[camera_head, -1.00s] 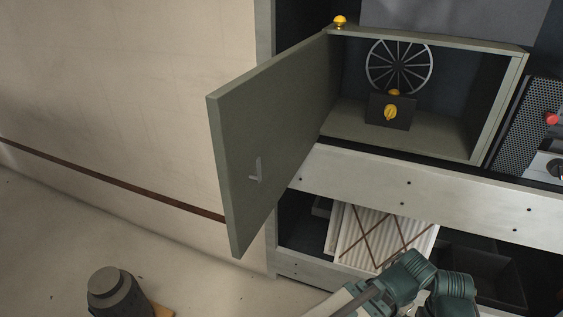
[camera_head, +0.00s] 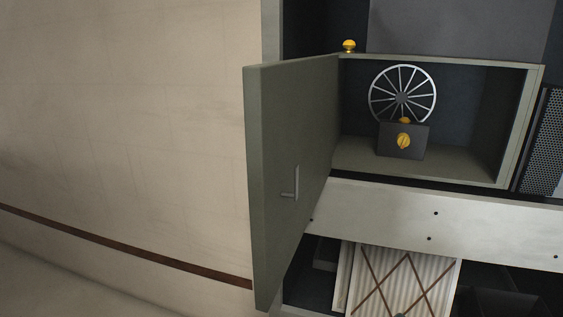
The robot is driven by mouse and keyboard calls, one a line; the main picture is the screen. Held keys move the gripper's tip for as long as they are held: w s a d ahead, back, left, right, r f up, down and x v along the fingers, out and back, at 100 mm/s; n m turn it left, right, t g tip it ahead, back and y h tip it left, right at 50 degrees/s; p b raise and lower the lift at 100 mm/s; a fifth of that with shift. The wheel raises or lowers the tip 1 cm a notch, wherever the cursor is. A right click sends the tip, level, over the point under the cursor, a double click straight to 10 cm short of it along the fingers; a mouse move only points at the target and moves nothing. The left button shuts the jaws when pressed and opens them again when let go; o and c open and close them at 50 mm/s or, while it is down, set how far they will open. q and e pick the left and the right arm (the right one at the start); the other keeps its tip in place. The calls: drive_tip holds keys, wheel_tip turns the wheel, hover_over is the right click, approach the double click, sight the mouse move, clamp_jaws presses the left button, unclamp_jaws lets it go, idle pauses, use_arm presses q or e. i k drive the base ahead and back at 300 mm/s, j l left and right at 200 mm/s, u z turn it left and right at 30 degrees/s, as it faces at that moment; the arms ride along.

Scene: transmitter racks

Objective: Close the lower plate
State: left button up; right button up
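A green-grey hinged plate (camera_head: 285,180) stands wide open on the left side of a rack compartment (camera_head: 355,162). A small metal handle (camera_head: 295,185) sits on its face. Inside the compartment are a spoked wheel (camera_head: 402,97) and a dark box with a yellow knob (camera_head: 403,141). In the lower opening beneath the pale panel, a ribbed white plate with crossed brown strips (camera_head: 400,282) shows, cut off by the bottom edge. I cannot tell which of these is the lower plate. Neither of my grippers shows in the head view.
A pale horizontal panel (camera_head: 450,222) runs below the compartment. A yellow knob (camera_head: 349,46) is at the compartment's top left. A perforated dark panel (camera_head: 542,140) stands at the right. A bare wall (camera_head: 120,110) fills the left, with floor at the lower left.

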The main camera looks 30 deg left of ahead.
sight(290, 106)
drive_tip(key=j, duration=0.7)
drive_tip(key=k+j, duration=0.1)
drive_tip(key=j, duration=0.55)
